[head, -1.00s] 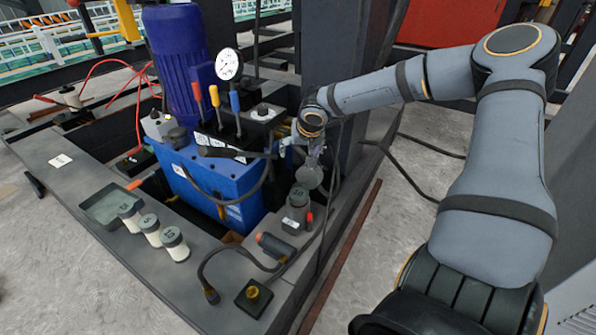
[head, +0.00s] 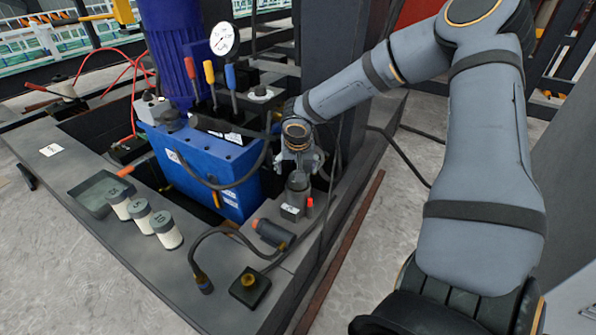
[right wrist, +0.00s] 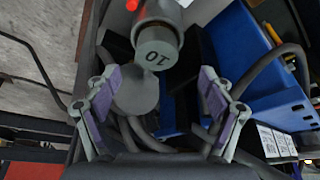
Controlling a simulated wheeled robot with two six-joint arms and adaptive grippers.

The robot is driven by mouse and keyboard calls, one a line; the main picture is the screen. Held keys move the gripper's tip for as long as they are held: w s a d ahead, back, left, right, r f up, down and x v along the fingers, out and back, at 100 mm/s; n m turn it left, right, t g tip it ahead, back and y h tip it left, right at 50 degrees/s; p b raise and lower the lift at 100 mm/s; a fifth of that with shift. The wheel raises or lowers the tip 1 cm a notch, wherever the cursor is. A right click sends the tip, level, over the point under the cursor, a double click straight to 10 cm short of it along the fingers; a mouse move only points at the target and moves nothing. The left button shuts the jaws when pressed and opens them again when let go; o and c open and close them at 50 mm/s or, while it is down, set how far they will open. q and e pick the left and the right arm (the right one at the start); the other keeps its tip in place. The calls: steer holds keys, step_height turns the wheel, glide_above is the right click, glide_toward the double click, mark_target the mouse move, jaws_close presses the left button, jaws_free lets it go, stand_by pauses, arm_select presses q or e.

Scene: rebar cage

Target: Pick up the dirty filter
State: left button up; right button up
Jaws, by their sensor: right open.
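A dark grey cylinder marked 10, seemingly the dirty filter (head: 298,186), stands upright in a grey block with a red knob beside it. In the right wrist view its marked end (right wrist: 158,48) is near the top, beyond the fingers. My right gripper (head: 299,158) is just above and behind it in the head view. Its fingers (right wrist: 156,88) are spread wide, hold nothing, and are apart from the cylinder. A round grey disc (right wrist: 134,92) shows between the fingers. My left gripper is not in view.
Three white filters with dark caps (head: 142,214) stand beside an empty shallow tray (head: 88,196) on the bench. The blue tank (head: 205,165), with levers and a gauge, is close to the left. Hoses, a dark column and a yellow-button box (head: 249,287) surround the cylinder.

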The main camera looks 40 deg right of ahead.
mark_target(298, 190)
steer(key=x, duration=0.1)
steer(key=b+x, duration=0.1)
steer(key=x, duration=0.1)
steer(key=b+x, duration=0.1)
steer(key=shift+s+d+f, duration=0.15)
steer(key=shift+d+f, duration=0.05)
steer(key=shift+f, duration=0.2)
steer(key=shift+r, duration=0.15)
steer(key=shift+c, duration=0.7)
jaws_close()
